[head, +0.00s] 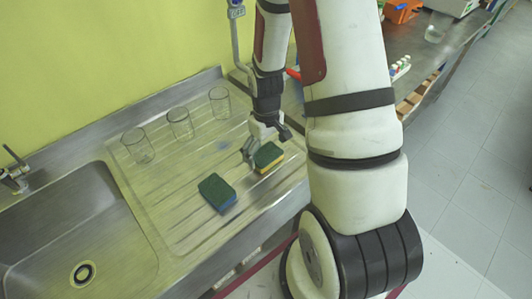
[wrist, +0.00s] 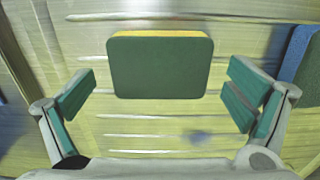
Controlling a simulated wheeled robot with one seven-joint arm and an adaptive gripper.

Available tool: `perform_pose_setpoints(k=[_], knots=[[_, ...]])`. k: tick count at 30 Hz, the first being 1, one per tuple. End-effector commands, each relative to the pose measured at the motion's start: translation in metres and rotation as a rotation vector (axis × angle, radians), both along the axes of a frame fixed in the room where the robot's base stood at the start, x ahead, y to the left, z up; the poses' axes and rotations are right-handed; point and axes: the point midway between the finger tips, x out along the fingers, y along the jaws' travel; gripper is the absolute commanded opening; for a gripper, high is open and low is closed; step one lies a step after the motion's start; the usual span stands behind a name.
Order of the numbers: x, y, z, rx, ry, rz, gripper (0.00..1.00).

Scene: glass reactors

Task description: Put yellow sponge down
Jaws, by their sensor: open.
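The yellow sponge (head: 268,158), with a dark green top face, lies on the ribbed steel drainboard (head: 180,228) in the head view. In the wrist view the yellow sponge (wrist: 160,66) shows its green face, with a thin yellow edge along the top. My gripper (head: 266,150) is right at the sponge. In the wrist view my gripper (wrist: 160,92) is open, with its green-padded fingers wide apart and a clear gap between each finger and the sponge.
A blue sponge (head: 217,193) with a green top lies on the drainboard nearby; its edge shows at the right of the wrist view (wrist: 302,62). Three glass beakers (head: 180,124) stand along the back. A sink basin (head: 75,240) is at the left.

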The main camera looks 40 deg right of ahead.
Motion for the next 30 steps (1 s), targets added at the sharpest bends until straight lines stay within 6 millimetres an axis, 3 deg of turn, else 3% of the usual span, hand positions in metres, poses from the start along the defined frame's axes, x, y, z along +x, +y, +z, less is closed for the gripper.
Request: perform_pose_setpoints(k=[12,22,26,30], knots=[[0.001,-0.001,0.074,-0.002,-0.003,0.0,0.98],[0.0,0.001,0.104,-0.002,-0.003,0.0,0.98],[0.001,0.008,0.123,-0.014,-0.028,-0.001,0.98],[-0.001,0.024,0.159,-0.034,-0.079,-0.006,0.98]])
